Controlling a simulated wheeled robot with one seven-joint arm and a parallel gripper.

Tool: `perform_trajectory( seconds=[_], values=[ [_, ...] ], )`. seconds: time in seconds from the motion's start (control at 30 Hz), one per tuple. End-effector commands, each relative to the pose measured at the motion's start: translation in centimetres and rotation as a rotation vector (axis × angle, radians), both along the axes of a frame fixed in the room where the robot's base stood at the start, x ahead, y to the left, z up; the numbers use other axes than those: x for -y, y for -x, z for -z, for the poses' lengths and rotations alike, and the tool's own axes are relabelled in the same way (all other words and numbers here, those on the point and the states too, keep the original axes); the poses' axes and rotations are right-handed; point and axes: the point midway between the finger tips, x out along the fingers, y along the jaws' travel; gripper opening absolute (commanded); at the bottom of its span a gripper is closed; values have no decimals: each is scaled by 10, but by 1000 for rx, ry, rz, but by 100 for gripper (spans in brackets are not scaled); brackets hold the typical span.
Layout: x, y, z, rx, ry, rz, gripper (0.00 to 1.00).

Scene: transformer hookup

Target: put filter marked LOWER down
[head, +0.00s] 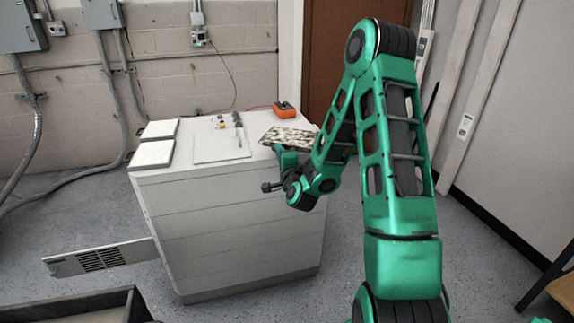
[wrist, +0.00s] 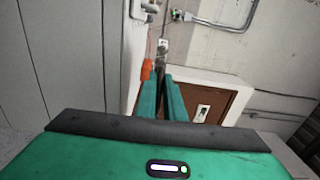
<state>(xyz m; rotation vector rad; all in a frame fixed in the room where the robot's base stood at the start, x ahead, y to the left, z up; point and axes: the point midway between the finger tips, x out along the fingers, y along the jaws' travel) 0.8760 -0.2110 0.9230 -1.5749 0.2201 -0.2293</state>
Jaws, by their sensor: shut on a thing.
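No LOWER marking is readable. In the wrist view my gripper's two green fingers (wrist: 161,95) are close together. Beside them is a brown face in a pale frame (wrist: 212,100) with a small light label; I cannot tell if it is the same panel. Two pale flat pads (head: 153,143) lie at the cabinet top's left.
The white cabinet (head: 235,230) has a pale sheet with small parts (head: 222,147) on top. An orange device (head: 284,109) sits behind the held panel. A louvred panel (head: 100,258) juts out at the cabinet's lower left. A dark-edged bin (head: 85,303) is at front left.

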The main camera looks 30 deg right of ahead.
Motion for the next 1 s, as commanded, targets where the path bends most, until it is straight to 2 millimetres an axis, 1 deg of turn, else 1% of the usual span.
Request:
perform_trajectory(
  seconds=[0.1, 0.27, 0.4, 0.6, 0.87, 1.0],
  values=[
    [4, -3, 4, 1, 4, -4, 0],
    [15, -5, 6, 5, 7, -2, 0],
    [22, -6, 16, -1, 2, -1, 0],
    [32, -8, 22, 2, 2, -1, 0],
    [39, -9, 22, 6, 1, 0, 0],
    [41, -9, 31, 4, 0, 2, 0]
  ],
)
